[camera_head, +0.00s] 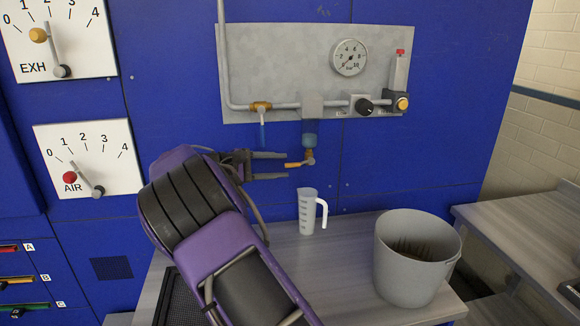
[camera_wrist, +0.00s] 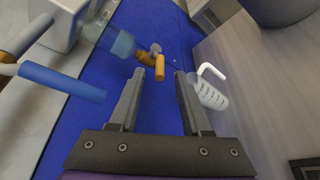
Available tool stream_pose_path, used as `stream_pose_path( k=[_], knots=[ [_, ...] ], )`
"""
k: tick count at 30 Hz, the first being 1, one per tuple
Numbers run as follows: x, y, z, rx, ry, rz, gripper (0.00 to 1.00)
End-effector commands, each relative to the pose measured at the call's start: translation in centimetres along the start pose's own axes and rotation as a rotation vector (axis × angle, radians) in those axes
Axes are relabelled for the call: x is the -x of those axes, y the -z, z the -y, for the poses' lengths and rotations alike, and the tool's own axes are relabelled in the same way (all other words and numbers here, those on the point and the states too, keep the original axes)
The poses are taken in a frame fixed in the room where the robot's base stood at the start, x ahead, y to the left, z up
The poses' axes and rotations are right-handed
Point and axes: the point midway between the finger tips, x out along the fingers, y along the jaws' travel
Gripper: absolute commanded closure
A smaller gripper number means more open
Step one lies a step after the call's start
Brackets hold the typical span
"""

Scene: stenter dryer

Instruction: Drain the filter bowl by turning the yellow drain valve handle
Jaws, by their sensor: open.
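The filter bowl (camera_head: 309,139) is a bluish clear cup hanging under the grey filter body on the wall panel. It also shows in the wrist view (camera_wrist: 122,45). The yellow-orange drain valve handle (camera_head: 294,165) sticks out to the left from the small valve below the bowl. In the wrist view the handle (camera_wrist: 160,68) points toward me, at the fingertips and roughly centred in the gap. My gripper (camera_head: 286,165) is open, one finger above the handle's line and one below. It also shows in the wrist view (camera_wrist: 159,76). I see no finger touching the handle.
A measuring jug (camera_head: 307,214) stands on the bench (camera_head: 335,262) below the valve. A grey bucket (camera_head: 410,275) stands at right. A brass valve with a blue lever (camera_head: 263,134) hangs left of the bowl, above my gripper. A gauge (camera_head: 349,57) and knobs sit on the panel.

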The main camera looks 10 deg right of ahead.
Motion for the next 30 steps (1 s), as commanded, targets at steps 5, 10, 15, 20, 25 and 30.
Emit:
stream_pose_path(
  k=[5, 10, 15, 20, 25, 30],
  knots=[
    [-2.7, -0.1, 0.0, 0.0, 0.0, 0.002, 0.52],
    [-3.8, -0.1, 0.0, 0.0, -0.001, 0.001, 0.52],
    [-4.0, 0.0, 0.0, 0.0, -0.001, 0.001, 0.52],
    [-3.9, 0.0, 0.0, 0.0, -0.001, 0.001, 0.59],
    [-3.9, 0.0, 0.0, 0.0, -0.001, 0.0, 0.9],
    [-3.9, 0.0, 0.0, 0.0, -0.001, 0.0, 1.0]
  ],
)
